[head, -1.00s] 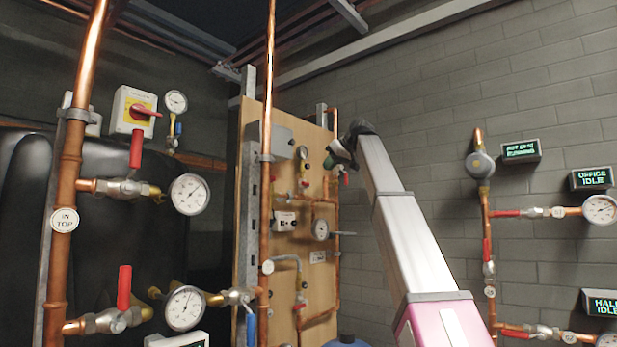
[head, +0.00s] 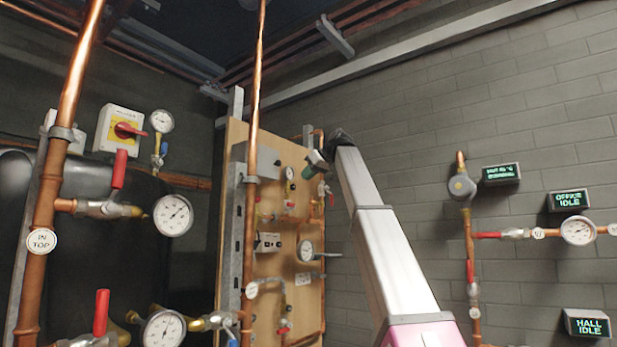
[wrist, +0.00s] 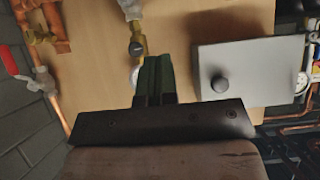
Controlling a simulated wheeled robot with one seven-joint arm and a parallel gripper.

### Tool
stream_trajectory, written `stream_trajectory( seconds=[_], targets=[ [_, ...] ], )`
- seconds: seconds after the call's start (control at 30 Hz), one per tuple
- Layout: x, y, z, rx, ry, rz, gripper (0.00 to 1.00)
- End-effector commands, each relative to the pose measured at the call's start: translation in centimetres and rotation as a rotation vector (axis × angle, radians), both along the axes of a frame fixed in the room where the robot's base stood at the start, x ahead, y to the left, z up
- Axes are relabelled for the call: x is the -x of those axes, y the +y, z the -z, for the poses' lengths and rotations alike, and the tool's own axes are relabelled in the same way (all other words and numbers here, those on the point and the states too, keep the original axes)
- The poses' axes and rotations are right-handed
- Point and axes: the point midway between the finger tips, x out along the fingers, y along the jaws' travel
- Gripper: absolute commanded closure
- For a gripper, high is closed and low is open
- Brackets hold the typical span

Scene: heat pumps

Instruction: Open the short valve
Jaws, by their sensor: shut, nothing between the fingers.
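My gripper (head: 317,163) is shut and empty, at the upper right of the wooden board. In the wrist view its dark green fingers (wrist: 153,72) lie together in front of the board, below a brass fitting with a small dark round part (wrist: 137,47). I cannot tell whether they touch anything. A red-handled valve (wrist: 10,60) shows at the left of the wrist view, apart from the fingers. Another red valve handle (head: 285,323) is low on the board in the head view. Which valve is the short one I cannot tell.
The wooden board (head: 290,240) carries pipes, a gauge (head: 305,251) and a grey box with a knob (wrist: 235,70), close right of the fingers in the wrist view. A copper pipe (head: 252,120) stands before the board. Red-handled valves (head: 119,168) line the left; the brick wall is right.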

Motion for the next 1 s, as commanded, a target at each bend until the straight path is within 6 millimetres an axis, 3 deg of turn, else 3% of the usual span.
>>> stream_trajectory(
  seconds=[0.37,0.6,1.0],
  targets=[
    [-3.6,4.7,3.9,0.0,0.001,-0.002,1.0],
    [-3.8,4.9,7.0,0.0,0.0,0.0,1.0],
    [-4.0,5.1,7.7,0.0,0.0,0.0,1.0]
  ],
)
